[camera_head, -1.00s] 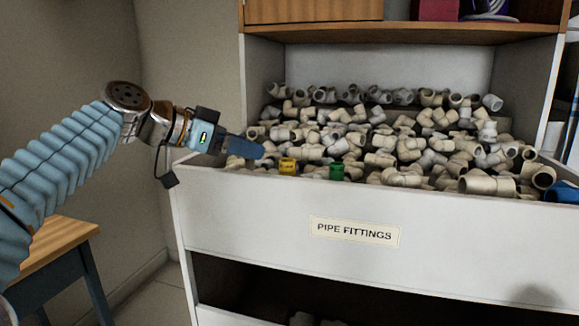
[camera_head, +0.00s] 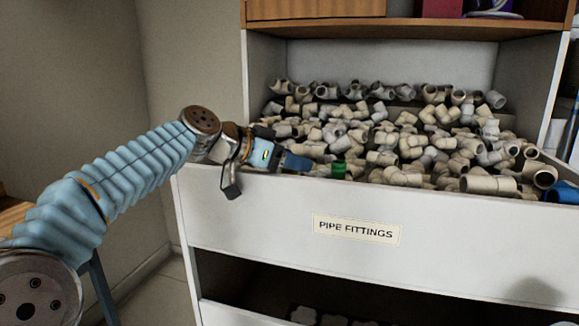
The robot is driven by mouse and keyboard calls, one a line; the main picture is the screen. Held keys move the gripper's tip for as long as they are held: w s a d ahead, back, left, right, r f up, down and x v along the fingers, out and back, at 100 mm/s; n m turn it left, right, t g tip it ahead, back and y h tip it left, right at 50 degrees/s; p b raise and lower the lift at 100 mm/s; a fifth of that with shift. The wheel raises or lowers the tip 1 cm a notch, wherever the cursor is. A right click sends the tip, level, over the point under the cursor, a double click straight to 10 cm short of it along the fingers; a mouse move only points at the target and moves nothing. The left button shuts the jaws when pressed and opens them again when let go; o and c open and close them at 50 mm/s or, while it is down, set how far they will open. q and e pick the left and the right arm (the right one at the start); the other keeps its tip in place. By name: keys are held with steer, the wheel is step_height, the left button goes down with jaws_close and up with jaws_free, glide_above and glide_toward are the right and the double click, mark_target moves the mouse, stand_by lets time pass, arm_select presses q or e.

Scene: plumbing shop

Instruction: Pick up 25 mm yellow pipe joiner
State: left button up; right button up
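The yellow pipe joiner is not visible now; my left gripper covers the spot near the bin's front edge where it stood in the earlier frame. My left gripper (camera_head: 297,162) reaches in from the left over the front wall of the fittings bin (camera_head: 255,205). Its blue fingers point right, just left of a green joiner (camera_head: 338,169). The view is side-on, so I cannot tell whether the fingers are open or shut, or whether they touch the yellow joiner. My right gripper is not in view.
Many cream and grey pipe fittings (camera_head: 403,176) fill the bin behind the front wall. A blue object (camera_head: 563,192) lies at the bin's right end. A wooden shelf (camera_head: 430,30) is above the bin. A dark open compartment (camera_head: 400,295) is below.

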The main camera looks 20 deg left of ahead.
arm_select(q)
steer(key=c, duration=1)
